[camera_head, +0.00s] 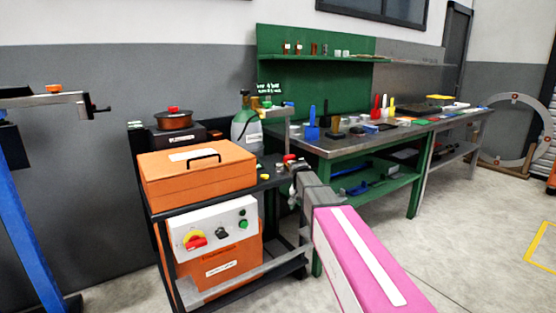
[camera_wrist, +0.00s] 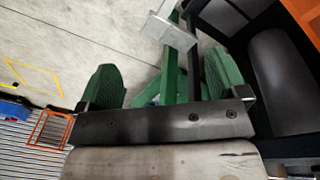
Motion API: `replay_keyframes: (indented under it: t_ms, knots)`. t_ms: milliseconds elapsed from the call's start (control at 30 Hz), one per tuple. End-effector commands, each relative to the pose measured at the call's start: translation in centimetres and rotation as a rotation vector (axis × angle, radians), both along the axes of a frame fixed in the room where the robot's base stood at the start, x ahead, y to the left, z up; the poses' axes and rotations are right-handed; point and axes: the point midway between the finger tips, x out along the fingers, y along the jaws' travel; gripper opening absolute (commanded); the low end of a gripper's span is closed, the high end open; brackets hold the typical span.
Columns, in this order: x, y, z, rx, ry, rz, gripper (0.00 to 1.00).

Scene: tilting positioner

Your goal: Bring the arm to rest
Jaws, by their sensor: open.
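My arm shows in the head view as a pink link (camera_head: 365,262) with a grey end section (camera_head: 315,193), reaching from the lower right towards the gap between the cart and the workbench. My gripper's fingers are hard to make out there. In the wrist view my gripper (camera_wrist: 163,80) is open, with two green textured fingers set wide apart and nothing held between them. Pale floor and green bench framing show beyond the fingers.
A dark cart (camera_head: 275,183) carrying an orange case (camera_head: 198,180) stands just left of my arm. A green workbench (camera_head: 335,150) with several tools stands behind it. A blue stand (camera_head: 40,210) is at far left. The floor at right is open (camera_head: 470,235).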

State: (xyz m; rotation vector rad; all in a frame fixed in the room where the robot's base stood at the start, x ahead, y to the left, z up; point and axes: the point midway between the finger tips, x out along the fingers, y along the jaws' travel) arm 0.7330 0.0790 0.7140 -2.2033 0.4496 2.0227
Motion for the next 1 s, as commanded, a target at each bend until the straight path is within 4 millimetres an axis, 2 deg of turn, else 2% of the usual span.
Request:
replay_keyframes:
  t_ms: [33,200,400,500,600,700,1000]
  knots:
    - [-3.4,-1.3,-2.0,0.01,0.014,0.024,0.92]
    - [-11.0,-4.2,-7.2,0.047,0.046,0.119,0.92]
    - [-19.7,-6.6,-11.6,0.093,0.07,0.218,0.92]
    - [-22.8,-7.3,-12.8,0.11,0.075,0.255,0.92]
    - [-24.7,-7.7,-13.6,0.121,0.079,0.279,0.92]
    - [-25.5,-7.9,-13.9,0.125,0.078,0.292,0.92]
    - [-25.5,-8.0,-14.1,0.127,0.078,0.295,0.92]
